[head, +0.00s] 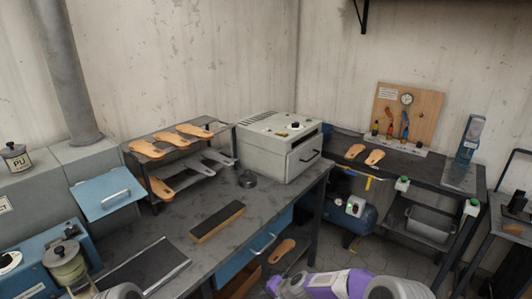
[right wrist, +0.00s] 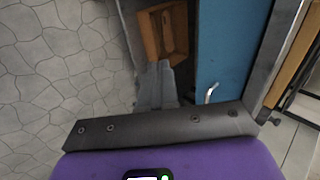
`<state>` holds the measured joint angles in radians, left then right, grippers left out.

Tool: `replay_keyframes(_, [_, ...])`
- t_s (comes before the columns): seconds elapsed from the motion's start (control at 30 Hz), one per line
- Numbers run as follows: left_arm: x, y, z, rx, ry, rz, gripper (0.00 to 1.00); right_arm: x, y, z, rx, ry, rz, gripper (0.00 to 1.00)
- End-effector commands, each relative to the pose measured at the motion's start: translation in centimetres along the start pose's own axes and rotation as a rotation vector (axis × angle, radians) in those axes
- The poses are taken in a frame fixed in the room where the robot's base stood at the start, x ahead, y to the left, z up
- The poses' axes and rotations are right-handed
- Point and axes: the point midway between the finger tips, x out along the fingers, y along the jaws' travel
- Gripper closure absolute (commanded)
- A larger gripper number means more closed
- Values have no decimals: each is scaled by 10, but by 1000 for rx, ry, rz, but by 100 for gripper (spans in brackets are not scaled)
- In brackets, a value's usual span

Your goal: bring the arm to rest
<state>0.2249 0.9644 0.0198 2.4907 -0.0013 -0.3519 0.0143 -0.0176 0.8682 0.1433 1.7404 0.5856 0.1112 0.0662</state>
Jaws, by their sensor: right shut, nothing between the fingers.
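My right gripper (head: 272,286) is at the bottom of the head view, in front of the workbench's blue drawer front, with its purple wrist to the right. In the right wrist view the gripper (right wrist: 158,68) has its grey fingers together with nothing between them. Its tips overlap the lower edge of a wooden box (right wrist: 150,38) in the picture; I cannot tell whether they touch. My left gripper is not in view; only a pale rounded part of my left arm shows at the bottom left of the head view.
The workbench (head: 285,205) carries a two-tier rack (head: 227,128) of sandal soles, a grey oven-like machine (head: 265,155) and a sanding block (head: 217,222). Its blue drawer (head: 240,262) has a handle. A blue compressor (head: 352,218) stands under the back bench. Tiled floor (right wrist: 55,70) is free at left.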

Motion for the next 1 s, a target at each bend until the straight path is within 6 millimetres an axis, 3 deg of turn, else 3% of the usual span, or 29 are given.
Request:
replay_keyframes(0.03, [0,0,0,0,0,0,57,5,38,11,-19,-12,61,100])
replay_keyframes(0.2, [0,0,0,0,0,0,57,2,158,62,-134,-73,238,100])
replay_keyframes(0.3, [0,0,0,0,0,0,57,-12,216,101,-204,-132,305,100])
replay_keyframes(0.4, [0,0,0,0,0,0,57,-30,255,140,-259,-196,335,100])
replay_keyframes(0.5, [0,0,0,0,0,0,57,-45,276,168,-295,-244,341,100])
replay_keyframes(0.6, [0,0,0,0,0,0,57,-54,286,184,-313,-271,339,100])
replay_keyframes(1.0, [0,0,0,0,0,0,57,-57,289,189,-321,-280,336,100])
